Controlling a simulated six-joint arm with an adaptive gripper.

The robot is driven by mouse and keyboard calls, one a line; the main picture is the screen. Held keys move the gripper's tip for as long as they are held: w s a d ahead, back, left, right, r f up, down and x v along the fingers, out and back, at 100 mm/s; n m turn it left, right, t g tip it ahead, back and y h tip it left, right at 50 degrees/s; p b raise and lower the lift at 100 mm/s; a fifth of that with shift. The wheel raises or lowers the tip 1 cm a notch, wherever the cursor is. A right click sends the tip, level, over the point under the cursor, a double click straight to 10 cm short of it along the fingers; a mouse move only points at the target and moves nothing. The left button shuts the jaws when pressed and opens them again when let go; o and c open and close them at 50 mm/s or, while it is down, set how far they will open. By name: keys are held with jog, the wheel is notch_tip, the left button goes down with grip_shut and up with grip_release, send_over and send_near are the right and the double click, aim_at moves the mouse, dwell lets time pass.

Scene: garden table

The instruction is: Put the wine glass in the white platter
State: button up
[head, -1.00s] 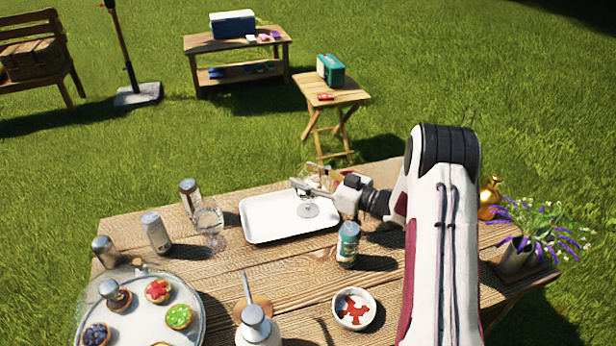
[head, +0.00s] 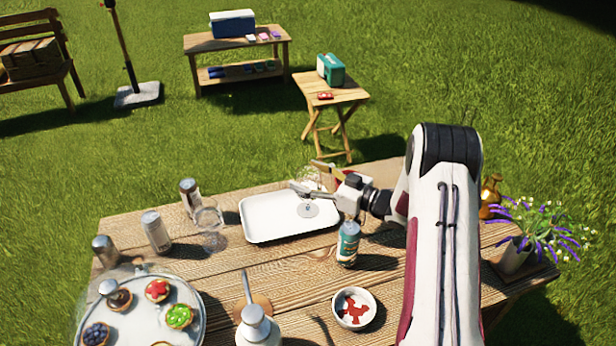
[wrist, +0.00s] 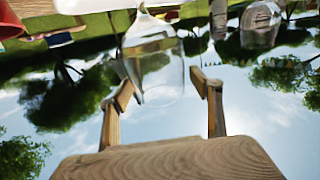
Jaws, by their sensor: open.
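A clear wine glass (head: 307,209) stands upright with its round foot on the right part of the white platter (head: 262,228). Its upper part is partly hidden by my gripper in the head view. My gripper (head: 303,175) is open at the level of the bowl, with its fingers apart on either side of it. In the wrist view, which is upside down, the bowl of the glass (wrist: 154,52) shows beyond and between the two open fingertips (wrist: 165,90). A gap shows between the bowl and the right finger; contact at the left finger I cannot tell.
A second clear glass (head: 209,222) stands left of the platter, near several cans (head: 155,232). A teal-labelled bottle (head: 347,244) stands close below my gripper. A small bowl (head: 354,308), a tray of tarts (head: 140,325) and a flower pot (head: 516,255) are on the table.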

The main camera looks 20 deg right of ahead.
jog(key=v, duration=1.1)
jog(key=shift+s+d, duration=0.25)
dwell(0.3)
jog(key=w+d+r+m+h, duration=0.1)
jog(key=w+r+h, duration=0.2)
jog(key=r+h, duration=0.15)
jog(key=w+r+m+h, duration=0.1)
jog(key=w+r+h, duration=0.15)
jog(key=r, duration=0.35)
jog(key=s+r+m+g+h, duration=0.1)
jog(key=s+r+m+h, duration=0.2)
jog(key=s+r+h, duration=0.45)
jog(key=s+a+m+g+y, duration=0.1)
jog(key=s+a, duration=0.4)
jog(key=s, duration=0.6)
jog(key=s+a+m+g+y, duration=0.1)
jog(key=s+a+g, duration=0.2)
jog(key=s, duration=0.8)
jog(key=s+a+f+g+y, duration=0.1)
jog(key=s+a+g, duration=0.2)
jog(key=s+a, duration=0.4)
jog(key=s, duration=0.4)
jog(key=shift+s+a+m, duration=0.2)
jog(key=shift+a+m, duration=0.1)
jog(key=shift+m, duration=0.1)
